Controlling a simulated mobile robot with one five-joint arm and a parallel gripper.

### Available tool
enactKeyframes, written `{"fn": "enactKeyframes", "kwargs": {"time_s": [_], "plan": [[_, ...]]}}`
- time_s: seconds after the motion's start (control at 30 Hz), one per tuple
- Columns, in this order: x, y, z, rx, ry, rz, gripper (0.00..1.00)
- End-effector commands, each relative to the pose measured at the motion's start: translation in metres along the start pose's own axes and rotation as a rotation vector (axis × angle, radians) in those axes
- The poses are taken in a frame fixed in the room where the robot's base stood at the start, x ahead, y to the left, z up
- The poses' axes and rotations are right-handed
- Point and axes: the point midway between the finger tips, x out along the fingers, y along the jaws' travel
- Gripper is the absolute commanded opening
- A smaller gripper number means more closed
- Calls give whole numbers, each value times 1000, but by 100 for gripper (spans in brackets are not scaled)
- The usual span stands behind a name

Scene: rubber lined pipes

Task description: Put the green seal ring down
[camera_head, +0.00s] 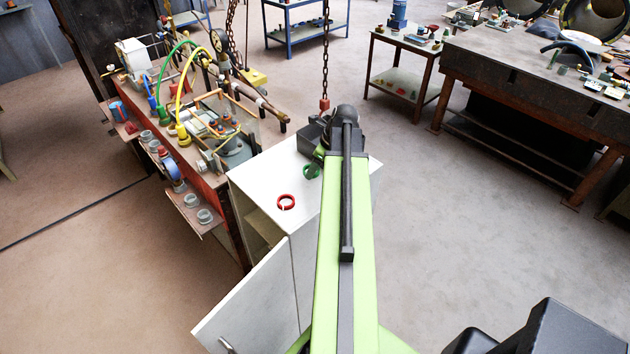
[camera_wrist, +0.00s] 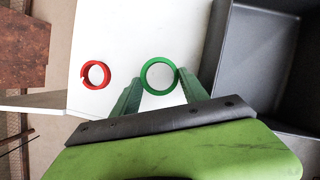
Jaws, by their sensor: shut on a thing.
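The green seal ring (camera_wrist: 145,66) sits between the two fingertips of my gripper (camera_wrist: 158,78) in the wrist view. The fingers touch its near sides, and the gripper is shut on it. In the head view the green ring (camera_head: 311,171) shows just left of my arm, over the white cabinet top (camera_head: 262,187). I cannot tell whether the ring rests on the top or hangs just above it. In the head view my fingers are mostly hidden by my arm.
A red ring (camera_head: 286,202) with a gap lies on the white top, left of the green ring. A dark grey bin (camera_wrist: 230,50) stands to the right in the wrist view. The cabinet's door (camera_head: 250,305) hangs open. A cluttered bench (camera_head: 190,135) stands left.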

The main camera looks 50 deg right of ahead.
Motion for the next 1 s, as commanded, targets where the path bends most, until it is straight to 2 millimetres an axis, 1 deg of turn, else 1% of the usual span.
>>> {"fn": "enactKeyframes", "kwargs": {"time_s": [0.07, 0.2, 0.27, 0.5, 0.63, 0.67, 0.7, 0.73, 1.0], "plan": [[6, 0, -3, 1, 0, 0, 13], [30, 0, -13, 1, 0, 0, 13], [36, 0, -16, 1, 0, -1, 13], [32, -1, -14, 2, 0, -1, 13], [36, -1, -16, 2, 0, -1, 13], [36, -1, -16, 2, 0, -1, 53], [34, -1, -16, 2, 0, -1, 58], [34, -1, -16, 2, 0, -1, 61], [34, -1, -16, 3, 0, -1, 61]]}}
